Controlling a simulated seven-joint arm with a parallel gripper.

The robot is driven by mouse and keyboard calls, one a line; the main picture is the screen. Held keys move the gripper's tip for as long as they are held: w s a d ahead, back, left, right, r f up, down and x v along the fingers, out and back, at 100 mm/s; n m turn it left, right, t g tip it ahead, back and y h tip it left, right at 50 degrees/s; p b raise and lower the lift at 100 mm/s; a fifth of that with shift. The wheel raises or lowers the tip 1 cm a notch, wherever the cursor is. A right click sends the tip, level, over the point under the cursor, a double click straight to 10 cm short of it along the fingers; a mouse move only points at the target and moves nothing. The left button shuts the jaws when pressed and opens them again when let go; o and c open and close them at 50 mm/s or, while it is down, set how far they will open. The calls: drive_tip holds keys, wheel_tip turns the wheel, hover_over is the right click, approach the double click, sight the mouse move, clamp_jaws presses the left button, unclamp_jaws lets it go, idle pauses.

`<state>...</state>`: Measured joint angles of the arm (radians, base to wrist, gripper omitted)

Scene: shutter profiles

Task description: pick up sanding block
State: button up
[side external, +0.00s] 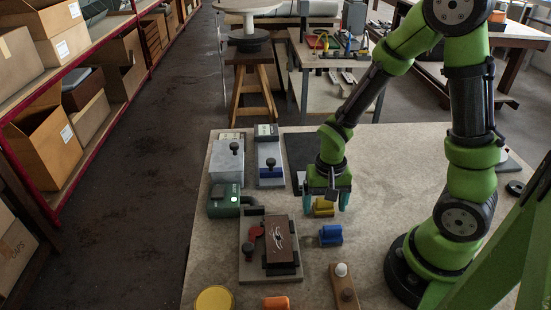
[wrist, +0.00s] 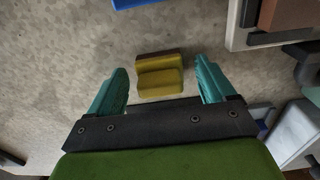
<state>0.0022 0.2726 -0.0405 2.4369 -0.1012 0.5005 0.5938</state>
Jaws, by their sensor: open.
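A small yellow block with a dark brown side, which looks like the sanding block (side external: 323,208), lies on the bench below my gripper (side external: 326,200). In the wrist view the sanding block (wrist: 160,82) shows its yellow faces and a brown strip along the top. My gripper (wrist: 161,66) is open, with one teal finger on each side of the block in that view. I see clear gaps between the fingers and the block. The remaining height above it is hard to tell.
A blue block (side external: 330,235) lies just in front of the yellow one. A fixture with a brown plate (side external: 281,240) stands to the left, with a green device (side external: 223,203) behind it. An orange piece (side external: 276,303) and a yellow disc (side external: 214,299) lie near the front.

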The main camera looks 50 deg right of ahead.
drive_tip(key=c, duration=1.1)
drive_tip(key=shift+c, duration=0.2)
drive_tip(key=shift+r, duration=0.15)
wheel_tip(320, 180, up, 10)
drive_tip(key=shift+f, duration=0.1)
